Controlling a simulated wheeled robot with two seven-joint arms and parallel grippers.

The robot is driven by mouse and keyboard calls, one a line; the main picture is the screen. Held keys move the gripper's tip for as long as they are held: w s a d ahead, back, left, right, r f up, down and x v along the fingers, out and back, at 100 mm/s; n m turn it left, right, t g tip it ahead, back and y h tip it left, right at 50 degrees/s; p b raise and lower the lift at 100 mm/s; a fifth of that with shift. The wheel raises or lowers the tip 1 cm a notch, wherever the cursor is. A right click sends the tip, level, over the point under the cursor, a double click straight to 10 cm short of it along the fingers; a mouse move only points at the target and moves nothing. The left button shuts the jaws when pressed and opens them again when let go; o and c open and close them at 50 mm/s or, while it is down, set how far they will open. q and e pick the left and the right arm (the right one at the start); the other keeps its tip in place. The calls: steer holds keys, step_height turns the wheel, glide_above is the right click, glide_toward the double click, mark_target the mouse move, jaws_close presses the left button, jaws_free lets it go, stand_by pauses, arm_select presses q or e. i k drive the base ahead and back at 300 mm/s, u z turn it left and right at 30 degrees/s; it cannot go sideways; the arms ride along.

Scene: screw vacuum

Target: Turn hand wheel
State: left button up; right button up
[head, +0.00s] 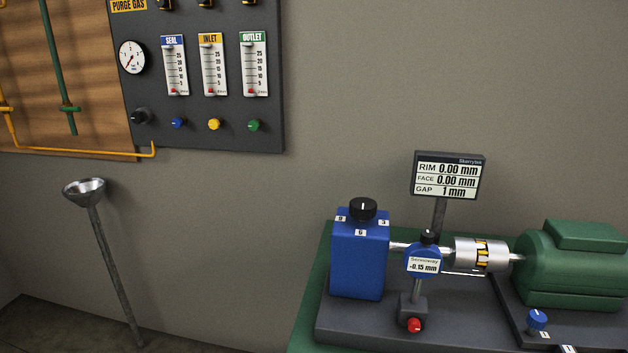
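A round black knob (362,207) sits on top of a blue box (358,265) at the lower right of the head view. White tags marked 9, 6 and 3 are around the knob. A shaft runs right from the box to a silver coupling (480,254) and a green motor (572,268). No part is labelled as a hand wheel, so I cannot tell for certain which one it is. Neither of my grippers is in view.
A blue dial gauge (423,262) reading -0.15 mm stands before the shaft, above a red knob (414,325). A display (448,176) stands behind. A blue knob (537,319) is at front right. A purge gas panel (270,120) and a funnel stand (118,275) are left.

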mark_target(362, 209)
steer(key=u, duration=1.5)
steer(key=k, duration=0.75)
steer(key=z, duration=1.1)
steer(key=i, duration=0.5)
steer(key=z, duration=0.05)
